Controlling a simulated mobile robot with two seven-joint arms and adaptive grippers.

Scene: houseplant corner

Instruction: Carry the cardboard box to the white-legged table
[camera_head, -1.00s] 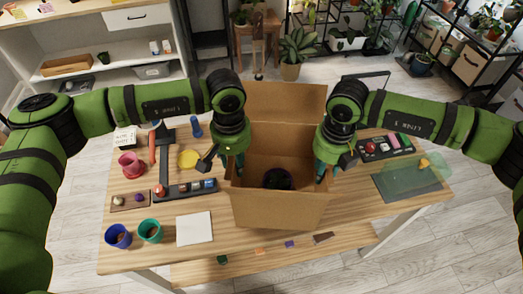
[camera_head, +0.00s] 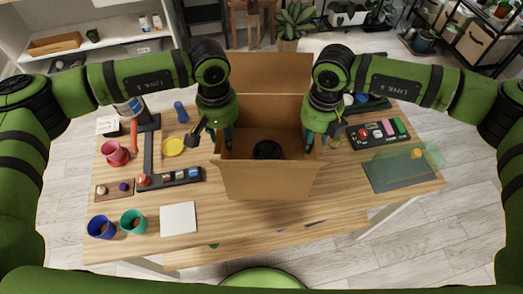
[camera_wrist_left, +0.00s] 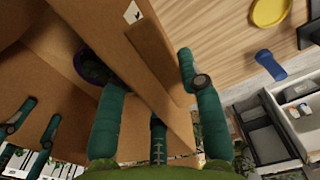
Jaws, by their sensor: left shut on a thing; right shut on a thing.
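The open cardboard box (camera_head: 268,182) is upright over the middle of the wooden table (camera_head: 210,245), with its back flap raised. A dark round pot (camera_head: 268,150) sits inside it; the left wrist view shows a purple rim and green leaves (camera_wrist_left: 92,68). My left gripper (camera_head: 226,138) is shut on the box's left wall, with fingers on both sides of the cardboard in the left wrist view (camera_wrist_left: 150,85). My right gripper (camera_head: 308,138) is shut on the right wall. A pale table leg (camera_head: 385,217) shows at the front right. Whether the box's underside touches the tabletop is hidden.
Left of the box are a black tray (camera_head: 175,179), a yellow dish (camera_head: 173,146), cups (camera_head: 132,221) and a white pad (camera_head: 178,218). Right of it are a tray of coloured items (camera_head: 377,133) and a green translucent sheet (camera_head: 400,168). Shelves and plants stand behind.

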